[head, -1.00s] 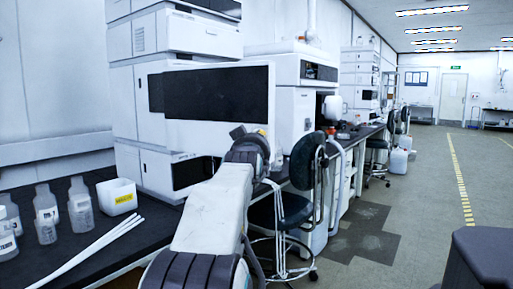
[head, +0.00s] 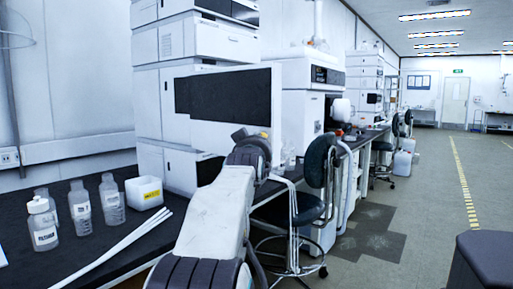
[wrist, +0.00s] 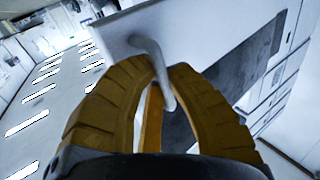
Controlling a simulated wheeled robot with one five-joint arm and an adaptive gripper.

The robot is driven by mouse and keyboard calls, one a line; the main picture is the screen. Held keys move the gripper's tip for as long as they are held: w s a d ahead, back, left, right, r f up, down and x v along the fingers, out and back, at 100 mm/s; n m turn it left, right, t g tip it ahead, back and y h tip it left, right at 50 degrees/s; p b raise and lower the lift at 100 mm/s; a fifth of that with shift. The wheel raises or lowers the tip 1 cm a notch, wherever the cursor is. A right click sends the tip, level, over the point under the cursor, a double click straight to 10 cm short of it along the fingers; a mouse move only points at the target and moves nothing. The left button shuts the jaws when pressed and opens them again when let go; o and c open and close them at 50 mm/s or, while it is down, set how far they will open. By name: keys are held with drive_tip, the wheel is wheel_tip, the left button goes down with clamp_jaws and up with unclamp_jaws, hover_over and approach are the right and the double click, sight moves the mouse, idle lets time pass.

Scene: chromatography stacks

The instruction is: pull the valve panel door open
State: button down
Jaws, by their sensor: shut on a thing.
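The valve panel door (head: 276,100) is a white panel with a large dark window, on the front of the nearest instrument stack. Its right edge appears to stand out from the stack, so it looks partly open; the exact angle is hard to judge. In the wrist view, the white door (wrist: 215,40) carries a grey bent handle (wrist: 148,45).
A black bench (head: 85,262) at left holds several bottles, a white box (head: 144,192) and white strips (head: 118,243). A stool (head: 297,208) stands close right of my arm. Open floor (head: 420,220) lies farther right.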

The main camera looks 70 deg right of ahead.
drive_tip(key=c, duration=1.6)
unclamp_jaws()
drive_tip(key=shift+s+f, duration=0.25)
drive_tip(key=shift+f, duration=0.05)
drive_tip(key=o, duration=0.4)
drive_tip(key=shift+w+r, duration=0.1)
drive_tip(key=shift+r, duration=0.1)
drive_tip(key=shift+v, duration=6)
